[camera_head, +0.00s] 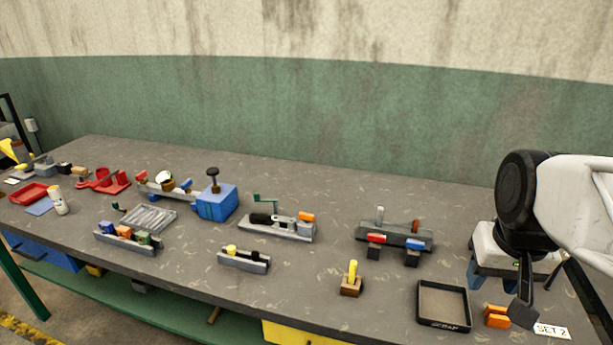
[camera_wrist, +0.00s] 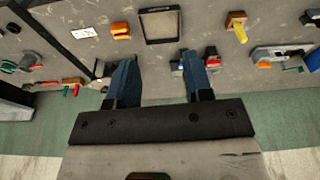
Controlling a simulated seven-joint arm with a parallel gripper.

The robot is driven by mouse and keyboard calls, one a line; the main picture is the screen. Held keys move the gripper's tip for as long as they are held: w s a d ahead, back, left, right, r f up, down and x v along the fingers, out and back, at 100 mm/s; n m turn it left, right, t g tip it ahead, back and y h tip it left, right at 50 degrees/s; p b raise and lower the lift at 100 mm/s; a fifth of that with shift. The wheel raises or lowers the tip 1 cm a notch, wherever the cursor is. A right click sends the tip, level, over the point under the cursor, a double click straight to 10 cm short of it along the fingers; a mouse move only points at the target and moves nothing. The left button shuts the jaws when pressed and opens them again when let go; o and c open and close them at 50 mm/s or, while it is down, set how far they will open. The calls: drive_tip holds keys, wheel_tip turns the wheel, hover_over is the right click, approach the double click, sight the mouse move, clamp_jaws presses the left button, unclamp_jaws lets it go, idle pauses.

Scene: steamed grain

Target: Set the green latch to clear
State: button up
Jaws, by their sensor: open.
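A green cranked handle (camera_head: 264,197) stands up from a grey fixture with a black grip and an orange block, at mid table in the head view. In the wrist view, a small green piece (camera_wrist: 66,91) shows beside a red bar at the left, and a green rounded part (camera_wrist: 8,67) lies at the far left edge. I cannot tell which green part is the latch, and no clear mark is legible. My gripper (camera_wrist: 158,76) is open and empty above the table, its two blue fingers apart. It is at the right in the head view, away from the cranked handle.
A black-rimmed scrap tray (camera_head: 443,326), orange blocks (camera_head: 497,317) and a SET 2 label (camera_head: 552,331) lie near my arm. A fixture with red and blue levers (camera_head: 395,236) stands behind the tray. Several other fixtures fill the left. Bare table lies along the wall.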

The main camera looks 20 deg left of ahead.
drive_tip(key=w+a+r+n, duration=0.1)
drive_tip(key=w+a+r, duration=0.1)
drive_tip(key=w+a, duration=0.4)
drive_tip(key=w+a+r+n, duration=0.1)
drive_tip(key=w+a, duration=0.3)
drive_tip(key=w, duration=0.5)
drive_tip(key=n+g, duration=0.2)
drive_tip(key=n, duration=0.4)
hover_over(256, 193)
wheel_tip(256, 193, down, 15)
drive_tip(key=shift+d+f, duration=0.1)
drive_tip(key=shift+d, duration=0.05)
drive_tip(key=shift+f, duration=0.1)
drive_tip(key=shift+f, duration=3.9)
